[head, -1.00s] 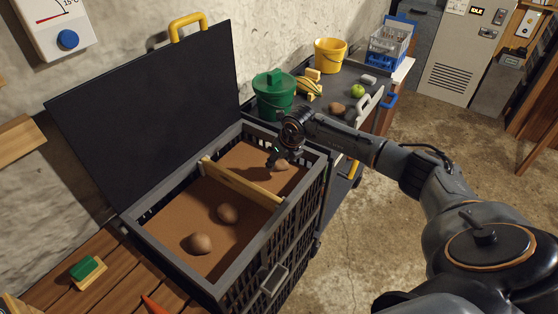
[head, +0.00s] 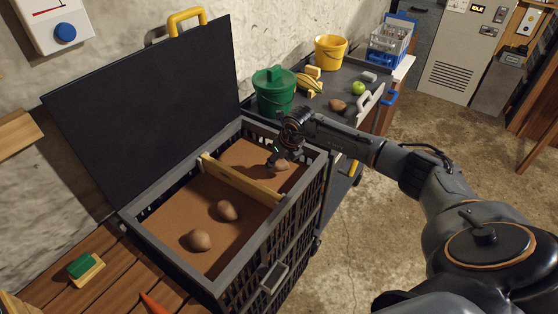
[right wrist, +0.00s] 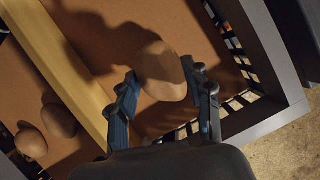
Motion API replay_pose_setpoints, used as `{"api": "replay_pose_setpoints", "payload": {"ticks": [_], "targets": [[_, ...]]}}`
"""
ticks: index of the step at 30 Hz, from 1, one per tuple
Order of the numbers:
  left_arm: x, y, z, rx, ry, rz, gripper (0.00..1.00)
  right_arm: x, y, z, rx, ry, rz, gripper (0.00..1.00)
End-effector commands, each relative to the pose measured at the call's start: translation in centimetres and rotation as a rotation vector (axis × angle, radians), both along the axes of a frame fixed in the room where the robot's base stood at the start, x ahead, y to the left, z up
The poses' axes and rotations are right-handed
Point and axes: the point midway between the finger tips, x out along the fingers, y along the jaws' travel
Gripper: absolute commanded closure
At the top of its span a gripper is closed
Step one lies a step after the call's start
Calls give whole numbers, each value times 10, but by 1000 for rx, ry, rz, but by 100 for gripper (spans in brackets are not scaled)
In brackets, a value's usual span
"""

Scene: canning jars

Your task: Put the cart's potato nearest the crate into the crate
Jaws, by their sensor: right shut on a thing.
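The grey slatted crate (head: 262,222) stands open in the head view, with brown filling inside. A wooden divider (head: 240,180) splits it. My right gripper (head: 273,160) reaches down into the far compartment and is shut on a brown potato (head: 283,164). In the right wrist view this potato (right wrist: 161,72) sits between the fingertips, low over or on the brown filling; I cannot tell which. Two other potatoes (head: 228,210) (head: 200,240) lie in the near compartment. One potato (head: 338,105) lies on the dark cart top (head: 310,112). My left gripper is not in view.
The crate's dark lid (head: 150,110) stands raised behind it. Open floor lies to the right.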

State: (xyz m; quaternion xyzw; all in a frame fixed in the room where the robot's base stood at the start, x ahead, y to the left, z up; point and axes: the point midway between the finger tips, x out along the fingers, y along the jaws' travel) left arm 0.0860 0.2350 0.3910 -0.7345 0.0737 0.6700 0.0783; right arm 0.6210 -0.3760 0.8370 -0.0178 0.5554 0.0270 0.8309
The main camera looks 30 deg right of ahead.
Motion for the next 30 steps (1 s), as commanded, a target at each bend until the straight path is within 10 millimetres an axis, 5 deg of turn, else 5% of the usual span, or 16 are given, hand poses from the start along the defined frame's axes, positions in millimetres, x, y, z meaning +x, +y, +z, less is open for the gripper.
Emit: {"api": "replay_pose_setpoints", "payload": {"ticks": [30], "targets": [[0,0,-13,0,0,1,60,0,0,-16,0,0,0,62]]}}
